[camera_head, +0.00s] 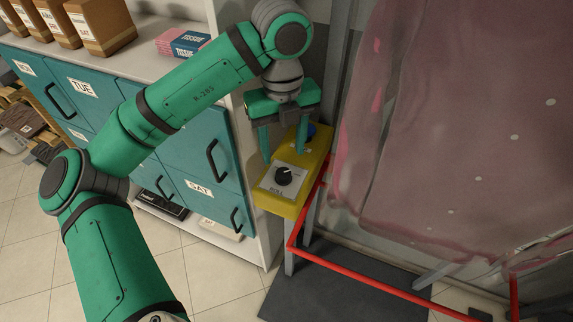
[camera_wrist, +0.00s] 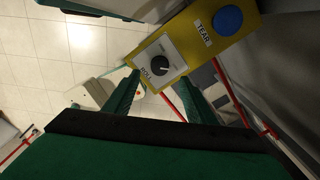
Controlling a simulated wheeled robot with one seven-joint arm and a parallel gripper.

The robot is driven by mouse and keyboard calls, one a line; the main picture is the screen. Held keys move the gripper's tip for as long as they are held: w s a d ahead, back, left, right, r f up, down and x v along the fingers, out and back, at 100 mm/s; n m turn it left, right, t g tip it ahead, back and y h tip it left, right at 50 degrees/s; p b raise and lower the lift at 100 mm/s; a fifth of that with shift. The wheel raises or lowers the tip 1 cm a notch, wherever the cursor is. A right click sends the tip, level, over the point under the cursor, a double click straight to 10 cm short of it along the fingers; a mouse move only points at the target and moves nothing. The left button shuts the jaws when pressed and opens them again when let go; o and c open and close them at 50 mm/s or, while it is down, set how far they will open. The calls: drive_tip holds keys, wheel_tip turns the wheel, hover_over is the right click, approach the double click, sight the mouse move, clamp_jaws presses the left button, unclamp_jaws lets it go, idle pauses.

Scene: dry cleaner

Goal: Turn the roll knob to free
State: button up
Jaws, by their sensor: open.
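The roll knob (camera_head: 284,176) is a round black dial with a light pointer mark, on a pale plate labelled ROLL. The plate is on a yellow control box (camera_head: 301,171). In the head view the pointer is toward the upper right; the small position lettering is too small to read. The knob also shows in the wrist view (camera_wrist: 160,65). My gripper (camera_head: 284,148) is open and empty, close above the box. In the wrist view its fingertips (camera_wrist: 161,78) are spread to either side of the knob, apparently apart from it.
A blue button (camera_wrist: 228,19) labelled TEAR is on the same box. A red rail (camera_head: 357,281) runs below and right of it. Teal lockers (camera_head: 200,130) stand at left.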

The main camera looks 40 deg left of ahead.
sight(283, 173)
drive_tip(key=f, duration=0.6)
drive_tip(key=shift+s+a+f, duration=0.1)
drive_tip(key=shift+a+f, duration=0.1)
drive_tip(key=shift+f, duration=0.55)
drive_tip(key=shift+d+f, duration=0.25)
drive_tip(key=shift+d, duration=0.05)
drive_tip(key=shift+a, duration=0.1)
drive_tip(key=c, duration=1.1)
drive_tip(key=shift+o, duration=0.3)
drive_tip(key=shift+a, duration=0.1)
